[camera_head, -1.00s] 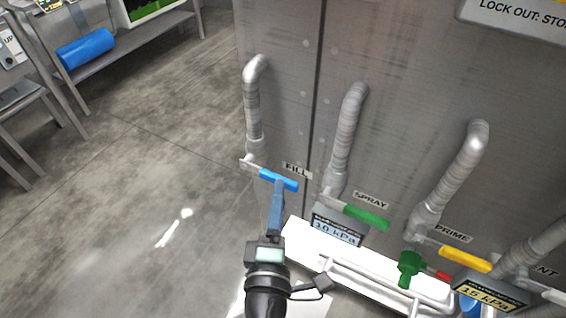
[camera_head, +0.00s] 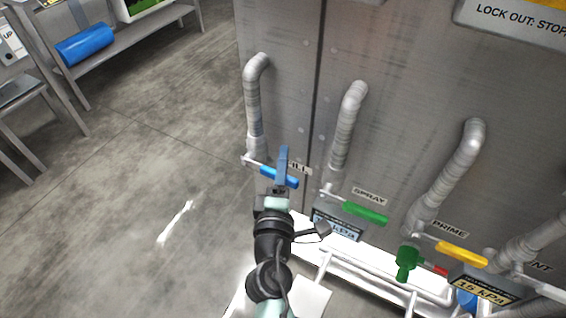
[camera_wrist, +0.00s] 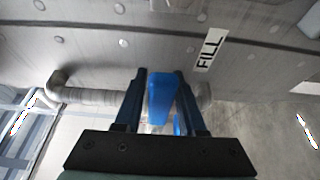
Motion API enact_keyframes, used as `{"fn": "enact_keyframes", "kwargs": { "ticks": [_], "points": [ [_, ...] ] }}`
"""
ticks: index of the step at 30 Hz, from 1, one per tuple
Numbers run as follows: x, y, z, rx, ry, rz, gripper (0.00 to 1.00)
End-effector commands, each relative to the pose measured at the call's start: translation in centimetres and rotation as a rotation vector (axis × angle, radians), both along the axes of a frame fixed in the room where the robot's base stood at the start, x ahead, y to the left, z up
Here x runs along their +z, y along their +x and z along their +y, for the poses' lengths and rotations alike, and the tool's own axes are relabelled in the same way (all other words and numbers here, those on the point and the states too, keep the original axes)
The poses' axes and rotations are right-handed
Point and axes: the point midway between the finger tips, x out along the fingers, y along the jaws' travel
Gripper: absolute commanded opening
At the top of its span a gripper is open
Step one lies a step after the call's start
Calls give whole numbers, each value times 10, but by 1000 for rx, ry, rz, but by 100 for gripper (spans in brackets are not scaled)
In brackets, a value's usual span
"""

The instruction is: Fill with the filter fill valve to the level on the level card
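The fill valve's blue handle (camera_head: 292,181) is on the pipe labelled FILL (camera_head: 299,168) at the lower left of the steel panel. My gripper (camera_head: 282,150) is at this handle in the head view, with its fingers across it. In the wrist view the blue handle (camera_wrist: 160,98) lies between the two dark blue fingers of my gripper (camera_wrist: 160,76), which stand apart with a gap on each side. The FILL label (camera_wrist: 210,50) is above it to the right. I cannot make out a level card or a liquid level.
To the right are the green SPRAY handle (camera_head: 365,213), the yellow PRIME handle (camera_head: 461,255) and a green valve (camera_head: 406,263). A gauge reading 15 kPa (camera_head: 483,290) sits below PRIME. White pipework (camera_head: 345,262) runs low along the panel. The floor (camera_head: 130,190) at left is clear.

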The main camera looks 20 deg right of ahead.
Motion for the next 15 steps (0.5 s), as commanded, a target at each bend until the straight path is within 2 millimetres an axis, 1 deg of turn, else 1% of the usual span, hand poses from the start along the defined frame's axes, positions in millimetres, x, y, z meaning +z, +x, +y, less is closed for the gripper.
{"fn": "enact_keyframes", "kwargs": {
  "ticks": [1,3,6,15],
  "points": [
    [0,0,0,0,0,0,29],
    [0,0,0,0,0,0,16],
    [0,0,0,0,0,0,0],
    [0,0,0,0,0,0,0]
  ]
}}
